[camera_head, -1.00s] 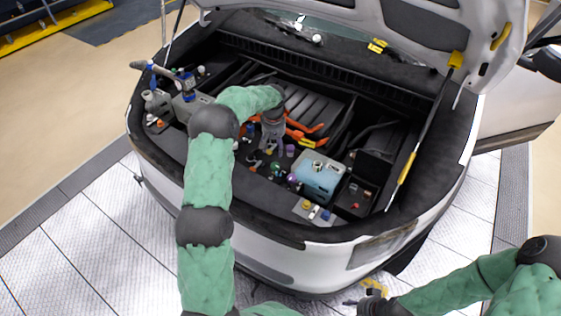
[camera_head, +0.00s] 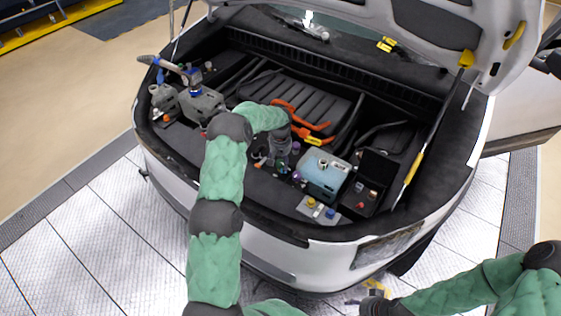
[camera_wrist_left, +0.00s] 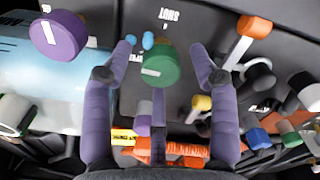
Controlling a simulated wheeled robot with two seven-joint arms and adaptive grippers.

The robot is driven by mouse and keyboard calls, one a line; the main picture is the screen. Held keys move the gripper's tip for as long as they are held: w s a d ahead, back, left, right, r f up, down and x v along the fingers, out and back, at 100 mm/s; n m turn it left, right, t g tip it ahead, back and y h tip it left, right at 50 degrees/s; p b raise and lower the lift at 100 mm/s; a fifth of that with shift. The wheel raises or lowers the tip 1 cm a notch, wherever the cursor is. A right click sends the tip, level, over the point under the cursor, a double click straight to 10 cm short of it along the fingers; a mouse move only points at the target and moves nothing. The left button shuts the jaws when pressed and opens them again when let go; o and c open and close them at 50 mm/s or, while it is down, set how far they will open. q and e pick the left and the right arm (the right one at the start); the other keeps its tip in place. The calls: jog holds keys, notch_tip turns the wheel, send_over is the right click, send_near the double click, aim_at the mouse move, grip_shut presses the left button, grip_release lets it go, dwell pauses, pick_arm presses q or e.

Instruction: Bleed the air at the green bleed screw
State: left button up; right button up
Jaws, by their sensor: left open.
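The green bleed screw (camera_wrist_left: 160,66) shows in the left wrist view as a round green knob with a pale mark on top. My left gripper (camera_wrist_left: 162,48) is open, with one purple finger on each side of the knob and visible gaps between. In the head view my left gripper (camera_head: 282,160) reaches down into the bay, left of the blue tank (camera_head: 324,176); the screw is too small or hidden to pick out there. My right gripper (camera_head: 374,290) is low in the head view, outside the car by the bumper, and its opening is unclear.
A purple cap (camera_wrist_left: 58,36) on the blue tank is close to one finger. An orange-handled valve (camera_wrist_left: 254,28) and a yellow cap (camera_wrist_left: 201,103) are beside the other. Orange cables (camera_head: 304,118) lie behind the gripper. The raised lid (camera_head: 440,30) overhangs the back.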

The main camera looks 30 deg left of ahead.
pick_arm(q)
jog(key=c, duration=1.1)
jog(key=shift+s+f, duration=0.1)
jog(key=shift+c, duration=0.2)
jog(key=m+b, duration=0.1)
jog(key=m, duration=0.2)
jog(key=m+b, duration=0.1)
jog(key=m, duration=0.3)
jog(key=shift+m, duration=0.3)
jog(key=m, duration=0.4)
jog(key=shift+s+f+m, duration=0.1)
jog(key=shift+m, duration=2.5)
jog(key=shift+a, duration=0.1)
